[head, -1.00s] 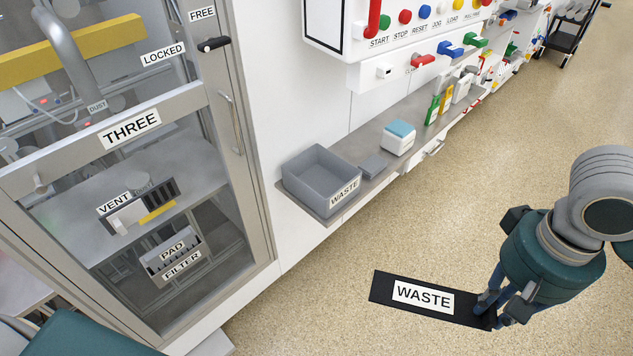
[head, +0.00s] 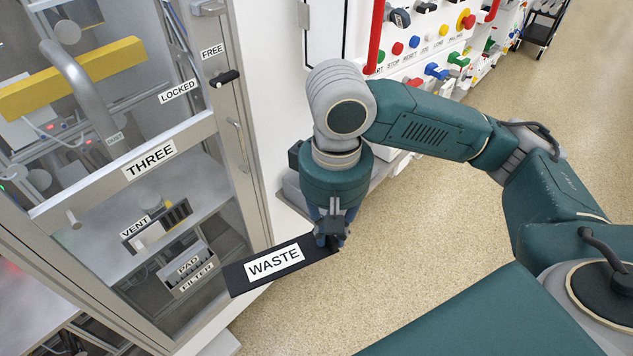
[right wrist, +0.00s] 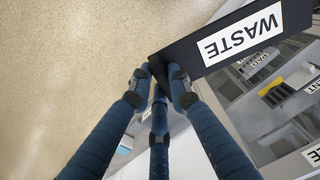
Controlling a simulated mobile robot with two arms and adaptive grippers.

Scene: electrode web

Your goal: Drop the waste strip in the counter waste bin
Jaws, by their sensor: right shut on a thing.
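The waste strip (head: 275,262) is a flat black strip with a white WASTE label. My right gripper (head: 330,236) is shut on its right end, and the strip sticks out to the left in front of the cabinet. In the right wrist view the gripper's blue fingers (right wrist: 163,88) close on one end of the strip (right wrist: 232,40). The counter waste bin (head: 291,190) is grey and almost wholly hidden behind my right gripper; only a bit of its left side shows. I cannot tell the height of the strip over the counter. My left gripper is not in view.
The glass-doored cabinet THREE (head: 150,158) stands on the left, with a door handle (head: 236,145) close to the strip. A control panel with coloured buttons (head: 414,42) is at the back. My right arm covers most of the counter. The floor (head: 430,235) on the right is clear.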

